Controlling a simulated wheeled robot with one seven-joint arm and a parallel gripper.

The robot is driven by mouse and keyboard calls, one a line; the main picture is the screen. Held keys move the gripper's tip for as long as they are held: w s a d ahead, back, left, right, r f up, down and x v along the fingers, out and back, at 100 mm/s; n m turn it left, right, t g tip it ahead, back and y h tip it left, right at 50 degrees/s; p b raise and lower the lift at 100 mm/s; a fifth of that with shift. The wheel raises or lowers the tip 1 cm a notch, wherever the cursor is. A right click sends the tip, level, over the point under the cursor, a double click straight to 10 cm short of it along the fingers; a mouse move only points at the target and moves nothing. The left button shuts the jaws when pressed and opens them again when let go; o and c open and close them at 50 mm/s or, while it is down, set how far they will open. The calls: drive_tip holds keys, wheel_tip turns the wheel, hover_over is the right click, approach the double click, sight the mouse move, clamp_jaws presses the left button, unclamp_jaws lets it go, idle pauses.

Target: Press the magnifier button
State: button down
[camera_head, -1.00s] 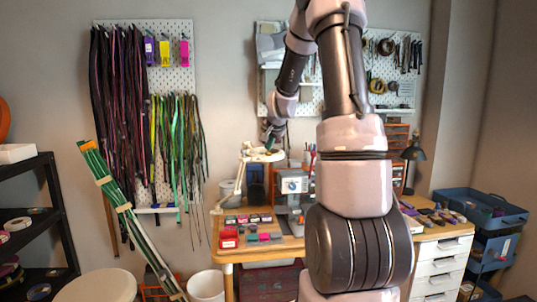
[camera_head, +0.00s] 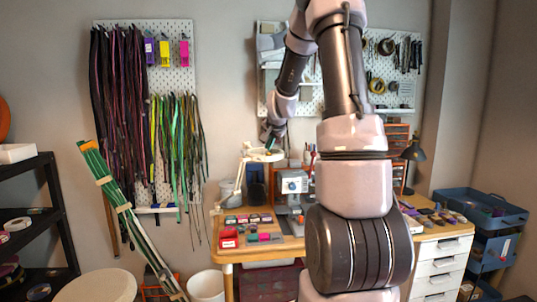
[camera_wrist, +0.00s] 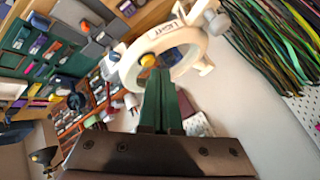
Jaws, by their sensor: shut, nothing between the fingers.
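The magnifier (camera_head: 262,154) is a cream ring lamp on a jointed arm above the workbench. In the wrist view its ring (camera_wrist: 182,36) fills the upper middle, and a round yellow-orange button (camera_wrist: 148,60) sits on its near rim. My gripper (camera_wrist: 160,72) has dark green fingers held together with nothing between them. The fingertips are right by the button, slightly below and right of it in this view; I cannot tell whether they touch it. In the head view my gripper (camera_head: 268,139) is just above the magnifier ring, too small to show the button.
The workbench (camera_head: 275,250) below holds small coloured boxes and a grey machine (camera_head: 292,186). Cords hang on the pegboard (camera_head: 178,75) at left, and also show at the right of the wrist view (camera_wrist: 275,40). A black desk lamp (camera_head: 413,152) stands at right.

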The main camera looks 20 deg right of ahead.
drive_tip(key=shift+f, duration=0.1)
idle(0.4)
drive_tip(key=shift+f, duration=0.35)
drive_tip(key=shift+r, duration=0.45)
drive_tip(key=shift+r, duration=3)
